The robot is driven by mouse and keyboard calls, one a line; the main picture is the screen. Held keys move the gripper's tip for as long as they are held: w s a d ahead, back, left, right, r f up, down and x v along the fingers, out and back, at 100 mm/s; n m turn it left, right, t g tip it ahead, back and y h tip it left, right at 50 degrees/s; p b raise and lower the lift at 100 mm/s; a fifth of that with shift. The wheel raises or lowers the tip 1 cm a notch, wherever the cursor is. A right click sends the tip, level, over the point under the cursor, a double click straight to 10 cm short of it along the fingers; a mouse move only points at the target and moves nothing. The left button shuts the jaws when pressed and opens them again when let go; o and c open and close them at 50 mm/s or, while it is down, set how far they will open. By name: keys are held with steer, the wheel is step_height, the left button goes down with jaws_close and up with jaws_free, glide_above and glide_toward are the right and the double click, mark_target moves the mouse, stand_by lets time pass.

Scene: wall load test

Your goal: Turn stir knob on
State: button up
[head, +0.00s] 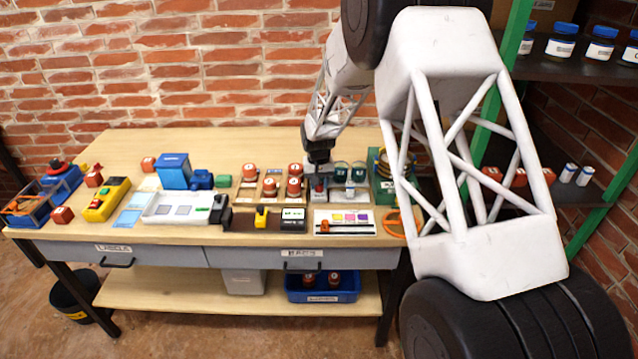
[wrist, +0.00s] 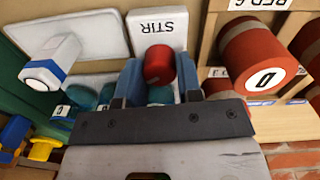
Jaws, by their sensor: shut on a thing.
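The stir knob is a red round knob (wrist: 158,66) on a white block labelled STIR (wrist: 157,27) in the wrist view. My gripper (wrist: 158,78) has its two blue-grey fingers on either side of the knob and is shut on it. The knob's lower part is hidden behind the fingers and the dark gripper plate. In the head view my gripper (head: 318,168) reaches down from above to the station at the right part of the bench. The knob is small and partly covered there.
Teal-filled beakers (head: 341,171) stand close right of my gripper. Orange-red labelled cylinders (head: 294,187) sit in wooden holders to its left. In the wrist view, a large red cylinder (wrist: 258,57) and a white-and-blue vial (wrist: 50,62) flank the fingers. Shelves with jars (head: 560,46) stand right.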

steer(key=m, duration=0.6)
steer(key=shift+m, duration=0.3)
stand_by(0.4)
steer(key=o, duration=0.9)
steer(key=shift+o, duration=0.2)
steer(key=shift+r, duration=0.1)
step_height(320, 180, up, 7)
steer(key=shift+a+r, duration=0.1)
steer(key=shift+r, duration=0.2)
steer(key=shift+r, duration=0.1)
